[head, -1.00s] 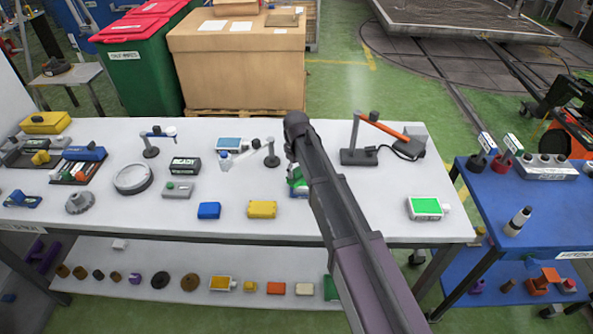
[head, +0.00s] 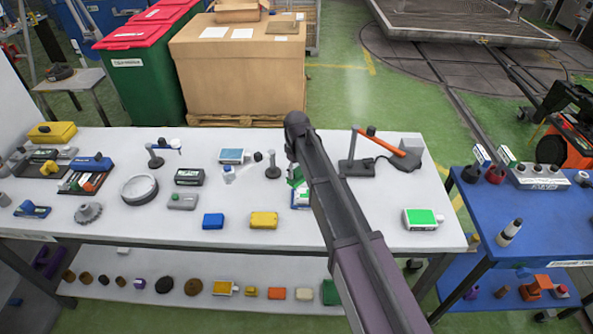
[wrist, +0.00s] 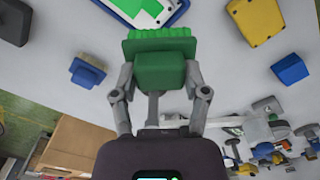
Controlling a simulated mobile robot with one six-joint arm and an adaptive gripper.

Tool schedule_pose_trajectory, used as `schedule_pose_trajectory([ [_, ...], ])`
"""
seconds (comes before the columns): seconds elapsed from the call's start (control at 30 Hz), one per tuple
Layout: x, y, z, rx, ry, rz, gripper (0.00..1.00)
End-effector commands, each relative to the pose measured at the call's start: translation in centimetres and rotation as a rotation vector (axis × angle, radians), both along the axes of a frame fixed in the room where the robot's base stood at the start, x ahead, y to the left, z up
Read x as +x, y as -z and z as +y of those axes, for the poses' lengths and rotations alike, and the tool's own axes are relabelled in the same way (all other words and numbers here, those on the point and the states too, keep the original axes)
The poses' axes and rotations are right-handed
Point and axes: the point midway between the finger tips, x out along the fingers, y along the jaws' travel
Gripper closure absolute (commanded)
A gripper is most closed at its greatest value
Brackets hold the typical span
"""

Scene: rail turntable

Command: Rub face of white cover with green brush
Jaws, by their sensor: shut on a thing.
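My gripper (wrist: 160,88) is shut on the green brush (wrist: 160,50), its fingers on either side of the green block. The bristles point away from my gripper, toward the top of the wrist view. Beyond them is a white panel with a blue rim and a green patch (wrist: 143,8), probably the white cover, cut off by the frame edge. In the head view my arm hides my gripper and most of the panel (head: 301,199); a bit of the brush (head: 294,174) shows.
A yellow block (head: 263,220) and a blue block (head: 213,221) lie left of the panel. A grey stand with an orange arm (head: 385,141) stands behind right. A white container with a green face (head: 420,219) lies at right. Bare white tabletop (head: 365,215) lies between.

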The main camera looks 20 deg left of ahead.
Motion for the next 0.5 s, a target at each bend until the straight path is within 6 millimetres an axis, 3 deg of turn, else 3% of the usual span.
schedule_pose_trajectory([
  [0.3, 0.0, 0.0, 0.0, 0.000, 0.000, 0.000, 0.79],
  [0.5, 0.0, -1.1, 0.0, 0.000, 0.000, 0.000, 0.79],
])
